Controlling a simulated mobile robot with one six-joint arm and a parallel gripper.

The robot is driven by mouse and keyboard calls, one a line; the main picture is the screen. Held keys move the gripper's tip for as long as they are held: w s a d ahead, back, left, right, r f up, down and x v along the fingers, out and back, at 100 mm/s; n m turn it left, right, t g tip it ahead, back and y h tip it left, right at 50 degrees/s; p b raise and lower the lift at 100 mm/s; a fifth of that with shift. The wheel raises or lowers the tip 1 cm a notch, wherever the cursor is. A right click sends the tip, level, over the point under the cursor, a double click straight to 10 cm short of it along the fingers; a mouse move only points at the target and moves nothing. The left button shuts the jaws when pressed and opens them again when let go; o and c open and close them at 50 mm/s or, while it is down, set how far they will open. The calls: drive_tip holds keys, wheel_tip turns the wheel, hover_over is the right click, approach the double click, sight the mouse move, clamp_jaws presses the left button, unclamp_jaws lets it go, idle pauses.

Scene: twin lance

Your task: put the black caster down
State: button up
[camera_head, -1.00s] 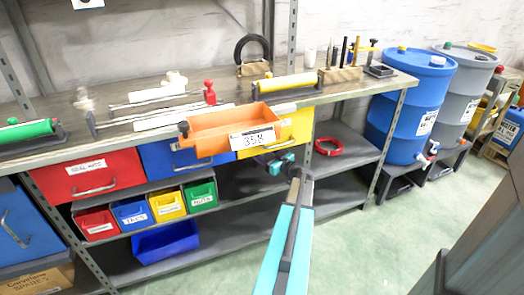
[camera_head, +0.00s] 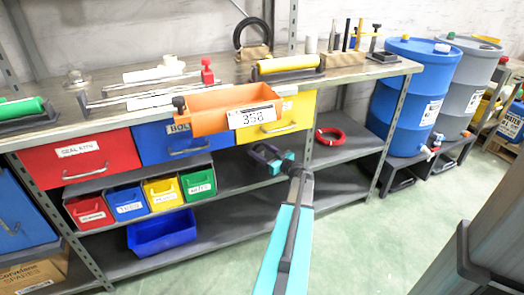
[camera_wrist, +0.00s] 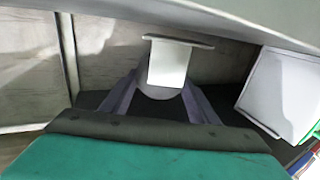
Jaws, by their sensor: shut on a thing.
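My gripper (camera_head: 262,152) is in front of the shelving, below the yellow drawer. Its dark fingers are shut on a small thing. In the wrist view my gripper (camera_wrist: 158,95) has a finger on each side of that thing, taken as the black caster (camera_wrist: 168,64). It shows there as a flat plate over a narrower body with a rounded lower end. It looks pale grey in this light, so its black colour cannot be confirmed. In the head view I cannot separate it from the dark fingers. I see no surface touching it.
An orange bin labelled 358 (camera_head: 225,110) sits at the workbench's front edge, above my gripper. Small coloured bins (camera_head: 162,190) and a blue tray (camera_head: 162,232) stand below. A red coil (camera_head: 329,136) lies on the shelf (camera_head: 345,150), which has bare room. Blue drum (camera_head: 408,90) stands right.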

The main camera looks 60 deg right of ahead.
drive_tip(key=shift+f, duration=0.7)
idle(0.8)
drive_tip(key=o, duration=1.6)
drive_tip(key=shift+c, duration=0.2)
drive_tip(key=shift+s, duration=0.15)
drive_tip(key=p+v, duration=0.3)
drive_tip(key=v, duration=1)
drive_tip(key=shift+s, duration=0.3)
drive_tip(key=shift+a+f, duration=0.15)
